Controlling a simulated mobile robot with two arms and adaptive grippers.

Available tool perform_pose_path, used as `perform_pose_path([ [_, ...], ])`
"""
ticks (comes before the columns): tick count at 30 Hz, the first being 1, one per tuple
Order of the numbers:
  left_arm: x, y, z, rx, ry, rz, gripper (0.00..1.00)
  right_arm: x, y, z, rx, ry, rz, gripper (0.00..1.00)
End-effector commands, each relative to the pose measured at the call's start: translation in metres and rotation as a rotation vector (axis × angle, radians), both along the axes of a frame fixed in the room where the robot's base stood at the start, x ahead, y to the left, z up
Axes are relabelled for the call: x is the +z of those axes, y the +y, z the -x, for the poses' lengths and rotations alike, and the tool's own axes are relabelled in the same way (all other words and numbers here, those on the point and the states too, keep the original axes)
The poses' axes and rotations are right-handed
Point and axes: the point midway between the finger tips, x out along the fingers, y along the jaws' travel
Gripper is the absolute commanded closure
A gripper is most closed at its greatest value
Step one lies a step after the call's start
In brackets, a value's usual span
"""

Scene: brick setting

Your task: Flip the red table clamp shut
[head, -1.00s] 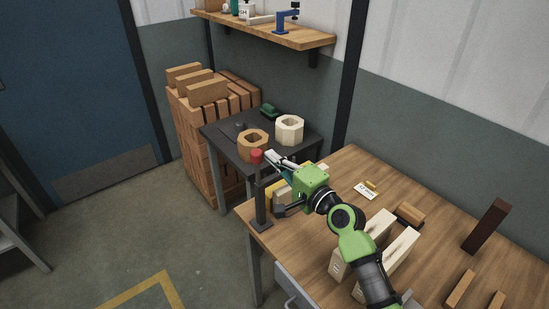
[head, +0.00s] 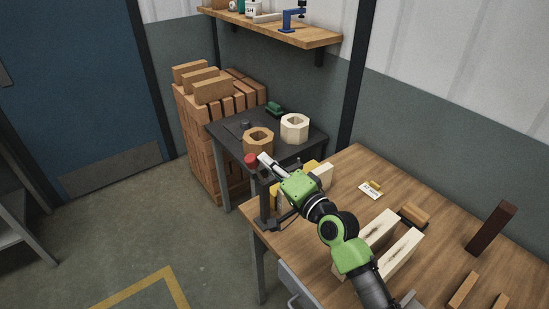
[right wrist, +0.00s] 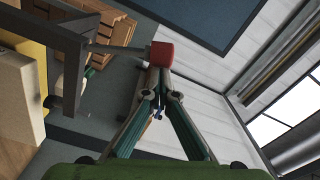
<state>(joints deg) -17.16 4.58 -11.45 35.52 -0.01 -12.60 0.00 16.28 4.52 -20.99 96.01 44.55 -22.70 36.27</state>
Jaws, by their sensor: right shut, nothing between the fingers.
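The table clamp is a dark upright frame (head: 265,205) at the left corner of the wooden bench. Its red-tipped handle (head: 251,158) leans toward the left, out past the bench edge. In the right wrist view the red tip (right wrist: 161,54) sits on a grey bar just beyond my fingers. My right gripper (head: 264,160) is shut and empty, with its fingertips right beside the red tip, on its right. In the right wrist view the fingertips (right wrist: 158,78) appear to touch or nearly touch it. My arm hides part of the clamp's right side. My left gripper is out of view.
A dark side table (head: 222,131) with two hexagonal rings stands behind the clamp, before stacked bricks (head: 200,135). The floor left of the bench is open.

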Motion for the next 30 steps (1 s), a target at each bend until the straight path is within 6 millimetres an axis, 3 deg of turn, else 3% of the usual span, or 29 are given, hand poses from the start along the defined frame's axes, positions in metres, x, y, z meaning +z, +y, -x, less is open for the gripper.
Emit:
perform_pose_path([
  [15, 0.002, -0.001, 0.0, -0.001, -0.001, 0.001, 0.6, -0.016, 0.037, 0.027, 0.001, -0.274, 0.379, 1.0],
  [30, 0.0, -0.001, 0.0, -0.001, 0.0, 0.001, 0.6, -0.031, 0.051, 0.038, 0.0, -0.41, 0.565, 1.0],
])
